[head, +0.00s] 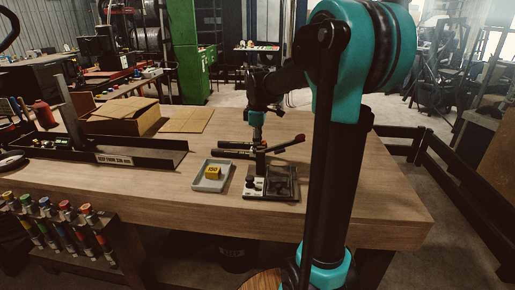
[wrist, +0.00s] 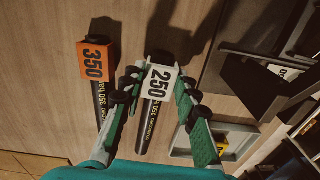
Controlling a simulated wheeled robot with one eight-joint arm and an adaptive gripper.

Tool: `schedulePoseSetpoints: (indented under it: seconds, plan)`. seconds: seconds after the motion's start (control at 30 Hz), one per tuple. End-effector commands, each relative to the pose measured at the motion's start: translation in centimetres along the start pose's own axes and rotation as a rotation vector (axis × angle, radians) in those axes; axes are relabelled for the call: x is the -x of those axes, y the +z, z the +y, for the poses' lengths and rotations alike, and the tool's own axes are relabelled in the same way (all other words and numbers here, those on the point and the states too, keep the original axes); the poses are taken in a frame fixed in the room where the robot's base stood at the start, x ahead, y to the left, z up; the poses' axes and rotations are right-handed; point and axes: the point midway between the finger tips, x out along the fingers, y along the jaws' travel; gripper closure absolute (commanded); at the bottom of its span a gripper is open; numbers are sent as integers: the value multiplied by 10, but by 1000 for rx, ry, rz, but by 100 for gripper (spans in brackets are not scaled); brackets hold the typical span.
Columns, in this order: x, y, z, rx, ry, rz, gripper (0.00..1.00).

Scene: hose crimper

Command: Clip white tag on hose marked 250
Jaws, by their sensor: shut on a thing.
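In the wrist view my gripper (wrist: 158,82) has its two fingers on either side of a white tag (wrist: 160,82) printed 250 and is shut on it. The tag sits over the upper part of a black hose (wrist: 146,128) with printed lettering that seems to include 250. I cannot tell whether the tag is clipped around the hose or only against it. In the head view my gripper (head: 258,143) is low over the bench by the hoses, and the tag is hard to make out there.
An orange 350 tag (wrist: 96,61) is on another black hose (wrist: 105,100) to the left. A grey tray (head: 210,187) holds a yellow 150 tag (head: 213,172). The wooden bench (head: 370,205) is clear at right.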

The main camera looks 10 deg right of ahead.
Motion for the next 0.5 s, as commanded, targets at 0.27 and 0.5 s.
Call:
schedulePoseSetpoints:
  seconds: [0.27, 0.5]
  plan:
    - [0, 0, 0, 0, 0, 0, 84]
    - [-4, 0, 0, 0, 0, 0, 84]
